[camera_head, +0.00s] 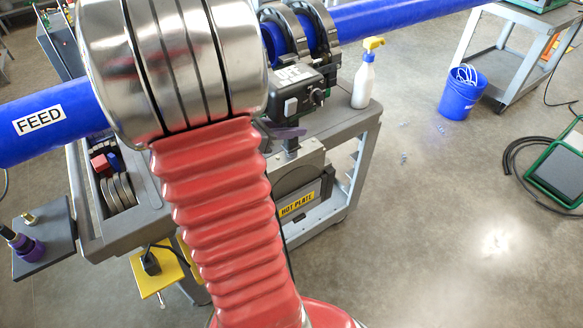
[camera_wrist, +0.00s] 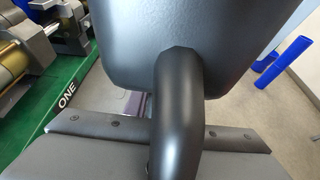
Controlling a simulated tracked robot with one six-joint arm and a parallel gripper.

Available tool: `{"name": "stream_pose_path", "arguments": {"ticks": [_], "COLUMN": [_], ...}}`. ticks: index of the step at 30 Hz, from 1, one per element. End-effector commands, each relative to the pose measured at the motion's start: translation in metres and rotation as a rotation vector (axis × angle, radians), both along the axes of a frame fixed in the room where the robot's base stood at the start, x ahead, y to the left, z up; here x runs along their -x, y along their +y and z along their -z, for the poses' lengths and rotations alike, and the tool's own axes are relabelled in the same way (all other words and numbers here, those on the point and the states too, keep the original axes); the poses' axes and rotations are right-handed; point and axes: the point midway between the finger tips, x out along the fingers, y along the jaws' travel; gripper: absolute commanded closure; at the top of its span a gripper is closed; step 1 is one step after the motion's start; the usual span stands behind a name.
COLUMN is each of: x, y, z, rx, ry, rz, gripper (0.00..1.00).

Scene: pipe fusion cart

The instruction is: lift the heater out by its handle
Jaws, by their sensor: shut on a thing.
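The heater's dark grey body (camera_wrist: 180,50) fills the top of the wrist view. Its thick black handle (camera_wrist: 176,105) curves down from it. My gripper (camera_wrist: 172,145) is shut on the handle, with a grey jaw on either side of it. In the head view my silver and red arm hides the gripper and the handle. The heater's dark control box (camera_head: 300,90), with a knob and a small white label, shows just right of my arm.
A blue pipe marked FEED (camera_head: 40,122) crosses behind my arm, held by dark clamps (camera_head: 318,35). A spray bottle (camera_head: 365,78) stands on the grey cart (camera_head: 345,125). A blue bucket (camera_head: 463,95) and black hose (camera_head: 520,150) are on the floor at right. Open floor lies between.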

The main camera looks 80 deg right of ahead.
Motion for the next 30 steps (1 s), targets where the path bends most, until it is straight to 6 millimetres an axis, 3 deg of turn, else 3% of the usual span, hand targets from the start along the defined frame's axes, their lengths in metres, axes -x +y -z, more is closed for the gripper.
{"name": "stream_pose_path", "arguments": {"ticks": [20,30], "x": [-0.001,0.000], "y": [-0.002,-0.002], "z": [-0.007,-0.027], "rx": [0.014,0.017], "ry": [0.002,0.001], "rz": [0.000,0.001], "gripper": [1.00,1.00]}}
